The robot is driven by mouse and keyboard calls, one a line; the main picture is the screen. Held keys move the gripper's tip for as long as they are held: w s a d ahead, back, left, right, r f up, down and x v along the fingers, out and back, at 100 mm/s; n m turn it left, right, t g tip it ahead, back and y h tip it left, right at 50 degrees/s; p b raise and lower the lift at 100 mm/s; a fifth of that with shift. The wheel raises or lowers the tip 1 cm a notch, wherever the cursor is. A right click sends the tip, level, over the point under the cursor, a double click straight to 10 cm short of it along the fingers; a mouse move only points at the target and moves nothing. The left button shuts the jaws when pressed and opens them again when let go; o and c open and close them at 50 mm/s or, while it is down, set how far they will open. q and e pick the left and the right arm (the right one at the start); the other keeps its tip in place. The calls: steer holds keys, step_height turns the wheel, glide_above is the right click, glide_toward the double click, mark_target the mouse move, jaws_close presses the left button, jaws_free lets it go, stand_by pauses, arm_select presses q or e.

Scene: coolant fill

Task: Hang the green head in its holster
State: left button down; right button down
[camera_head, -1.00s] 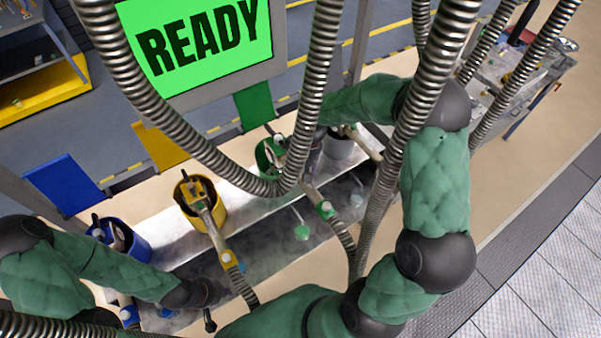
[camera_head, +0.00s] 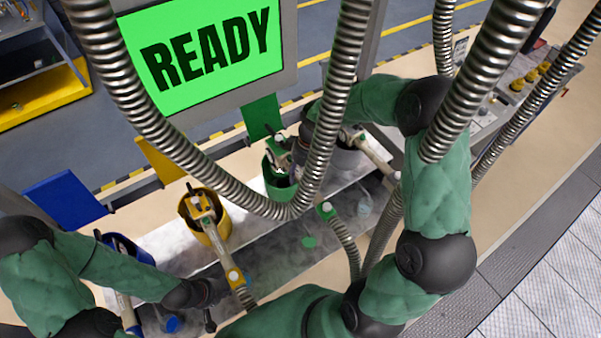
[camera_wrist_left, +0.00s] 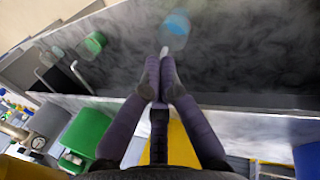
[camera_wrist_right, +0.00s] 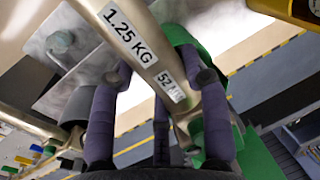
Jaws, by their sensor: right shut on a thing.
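The green head (camera_head: 281,160), a metal nozzle with green parts, is at the mouth of the green holster cup (camera_head: 279,189) in the head view. I cannot tell how deep it sits. My right gripper (camera_head: 299,150) is shut on it, partly hidden by a hanging hose. In the right wrist view, the fingers (camera_wrist_right: 160,78) straddle the head's metal body (camera_wrist_right: 140,42), labelled "1.25 KG". Green holster wall (camera_wrist_right: 184,42) shows behind it. My left gripper (camera_wrist_left: 162,66) is shut and appears empty above the grey trough, near a blue cap (camera_wrist_left: 175,24).
A yellow holster (camera_head: 210,228) holds a yellow head, and a blue holster (camera_head: 128,252) stands left. A dark cup (camera_head: 345,158) with another head stands right. Thick metal hoses hang across the view. The screen (camera_head: 205,50) reads READY. Mist covers the trough (camera_head: 272,262).

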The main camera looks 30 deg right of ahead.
steer(key=shift+f+b, duration=0.3)
steer(key=shift+f, duration=0.15)
steer(key=shift+f+b, duration=1.65)
steer(key=shift+f, duration=0.7)
steer(key=shift+f+b, duration=1.35)
steer(key=shift+f, duration=0.45)
stand_by(0.3)
steer(key=c, duration=0.5)
jaws_free()
steer(key=shift+c, duration=0.2)
step_height(320, 180, up, 12)
steer(key=d, duration=0.2)
steer(key=shift+d, duration=0.2)
steer(key=shift+f, duration=0.1)
steer(key=shift+f, duration=0.1)
